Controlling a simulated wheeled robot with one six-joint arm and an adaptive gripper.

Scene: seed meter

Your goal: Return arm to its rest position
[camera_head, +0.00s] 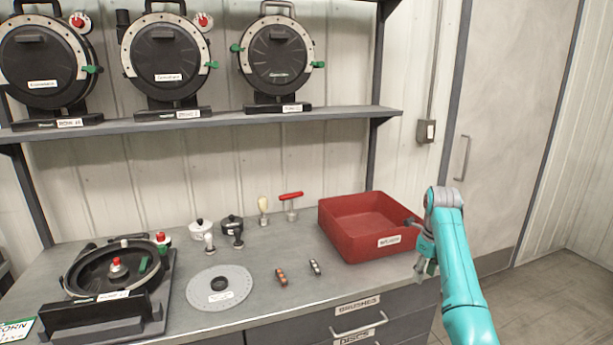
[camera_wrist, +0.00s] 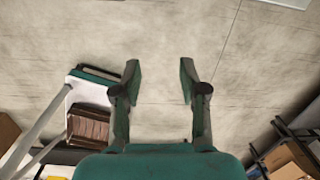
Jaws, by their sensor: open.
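My arm stands at the right of the head view, a turquoise forearm coming up from the bottom edge and bent at a grey joint. My gripper (camera_head: 421,268) hangs beside the right end of the red bin (camera_head: 345,240), near the bench's right end; whether it touches the bin I cannot tell. In the wrist view my gripper (camera_wrist: 160,82) has its two fingers wide apart with nothing between them.
A grey bench (camera_head: 260,300) holds a perforated disc (camera_head: 219,288), an opened round seed meter (camera_head: 115,268), small tools and brushes. Several round meters stand on the shelf (camera_head: 225,118) above. A door (camera_head: 510,130) is behind my arm. The wrist view shows a cart-like frame (camera_wrist: 50,122) and boxes (camera_wrist: 290,160).

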